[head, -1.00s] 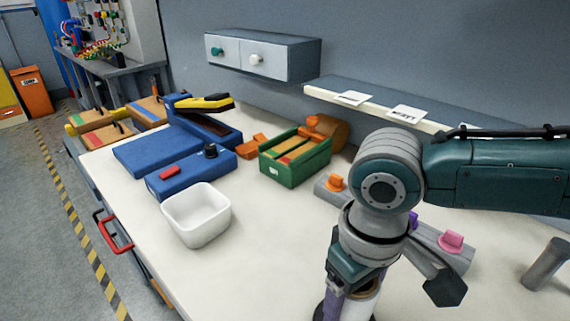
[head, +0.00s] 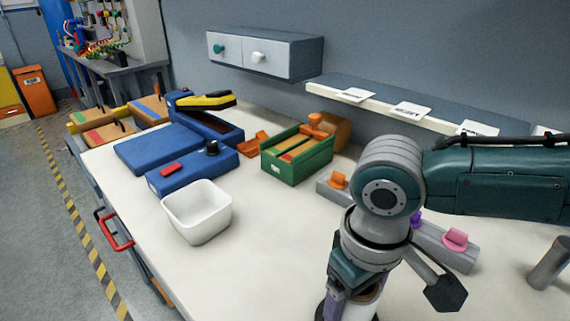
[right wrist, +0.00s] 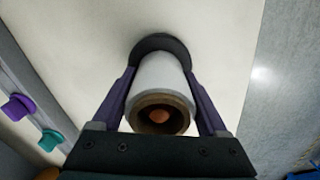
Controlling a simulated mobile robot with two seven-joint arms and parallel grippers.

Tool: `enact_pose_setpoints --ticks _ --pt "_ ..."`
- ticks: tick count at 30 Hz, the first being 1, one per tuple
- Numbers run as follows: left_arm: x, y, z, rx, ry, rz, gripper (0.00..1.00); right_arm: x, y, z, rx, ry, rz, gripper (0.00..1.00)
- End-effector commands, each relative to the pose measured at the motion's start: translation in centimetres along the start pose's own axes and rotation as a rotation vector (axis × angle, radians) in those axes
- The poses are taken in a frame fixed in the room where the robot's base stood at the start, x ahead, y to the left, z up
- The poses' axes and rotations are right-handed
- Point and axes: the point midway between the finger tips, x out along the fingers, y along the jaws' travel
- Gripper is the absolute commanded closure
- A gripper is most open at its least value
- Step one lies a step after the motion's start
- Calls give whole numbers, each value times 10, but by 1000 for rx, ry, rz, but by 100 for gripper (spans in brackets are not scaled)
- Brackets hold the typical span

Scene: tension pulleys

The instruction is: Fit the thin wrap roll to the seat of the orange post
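The wrap roll (right wrist: 163,82) is white with a brown core. It stands on a dark round base (right wrist: 160,44) and a copper-orange tip shows inside the core. My right gripper (right wrist: 162,70) reaches down around it, its purple fingers against opposite sides. In the head view, the roll (head: 362,303) is partly hidden by my right arm at the bottom edge. An orange post (head: 339,180) stands at the left end of a grey rail (head: 431,243); my right gripper is in front of this rail and apart from it. My left gripper is in neither view.
The rail also carries purple (head: 414,219) and pink (head: 455,239) posts; a teal one (right wrist: 52,140) shows in the wrist view. A grey cylinder (head: 549,263) stands at right. A white bin (head: 197,212) and green box (head: 297,157) stand left. The front middle is clear.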

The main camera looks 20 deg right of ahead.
Motion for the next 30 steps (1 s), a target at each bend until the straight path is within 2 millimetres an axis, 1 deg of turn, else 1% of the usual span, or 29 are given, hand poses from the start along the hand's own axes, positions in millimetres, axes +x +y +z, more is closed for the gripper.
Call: enact_pose_setpoints --ticks 1,5,6,11,14,17,25,27,30 --pt "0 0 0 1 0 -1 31 0 0 0 0 -1 0 17" --pt "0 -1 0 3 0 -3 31 0 0 0 0 -1 0 2" --pt "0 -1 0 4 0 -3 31 0 0 0 0 -1 0 0" --pt "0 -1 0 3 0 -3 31 0 0 0 0 -1 0 0" --pt "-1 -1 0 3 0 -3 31 -3 0 0 0 0 0 0" --pt "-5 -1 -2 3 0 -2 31 -16 0 0 0 1 -1 0" --pt "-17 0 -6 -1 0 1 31 -71 0 -1 -1 4 -1 0" --pt "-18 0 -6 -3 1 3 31 -82 0 -1 -1 3 0 0" --pt "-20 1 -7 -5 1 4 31 -93 0 0 0 0 0 0"
